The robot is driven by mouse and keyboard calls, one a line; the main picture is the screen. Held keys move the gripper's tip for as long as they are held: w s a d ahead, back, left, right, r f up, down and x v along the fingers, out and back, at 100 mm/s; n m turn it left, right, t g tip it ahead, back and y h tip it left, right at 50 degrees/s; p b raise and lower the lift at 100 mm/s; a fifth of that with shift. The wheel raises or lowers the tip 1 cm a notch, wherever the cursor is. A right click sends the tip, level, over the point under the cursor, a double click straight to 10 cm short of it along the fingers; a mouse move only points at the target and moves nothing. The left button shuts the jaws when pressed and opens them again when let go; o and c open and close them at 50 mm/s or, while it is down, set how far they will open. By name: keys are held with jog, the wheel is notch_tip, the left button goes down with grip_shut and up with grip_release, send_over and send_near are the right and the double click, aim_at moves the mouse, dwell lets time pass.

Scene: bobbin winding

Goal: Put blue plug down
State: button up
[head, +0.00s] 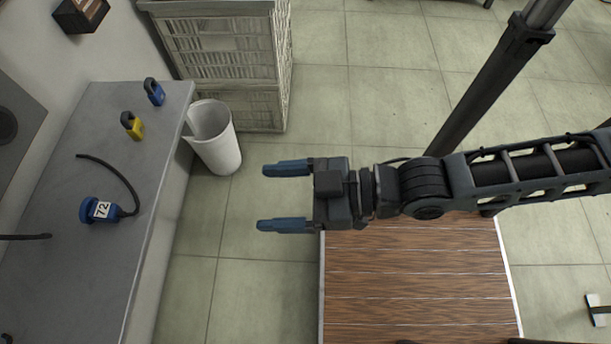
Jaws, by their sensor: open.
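The blue plug (101,209) lies on the grey worktop (105,265) at the left, with a white label reading 72. Its black cable (122,172) curves up and away across the worktop. My gripper (286,197) is open and empty, with its two blue-tipped fingers pointing left. It is well to the right of the worktop and apart from the plug, over the floor in the picture.
A yellow padlock (132,125) and a blue padlock (154,92) stand toward the worktop's far end. A white bin (217,145) stands on the floor beside it, near a pale slatted cabinet (224,50). A wood-topped surface (420,285) is below my arm.

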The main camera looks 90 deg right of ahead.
jog(key=s+r, duration=0.4)
jog(key=r, duration=0.1)
jog(key=shift+s+a+r+g, duration=0.15)
jog(key=shift+s+a+g, duration=0.1)
jog(key=shift+g, duration=0.15)
jog(key=shift+o, duration=0.4)
jog(key=shift+s+r, duration=0.15)
jog(key=shift+r, duration=0.25)
jog(key=g+b, duration=0.1)
send_near(104, 210)
jog(key=x, duration=0.4)
jog(key=shift+w+a+r, duration=0.1)
jog(key=shift+w+a, duration=0.05)
jog(key=shift+w, duration=0.1)
jog(key=shift+f+x, duration=0.2)
jog(key=shift+x, duration=3.7)
jog(key=shift+s+d, duration=0.15)
jog(key=shift+d, duration=0.05)
jog(key=shift+c, duration=0.4)
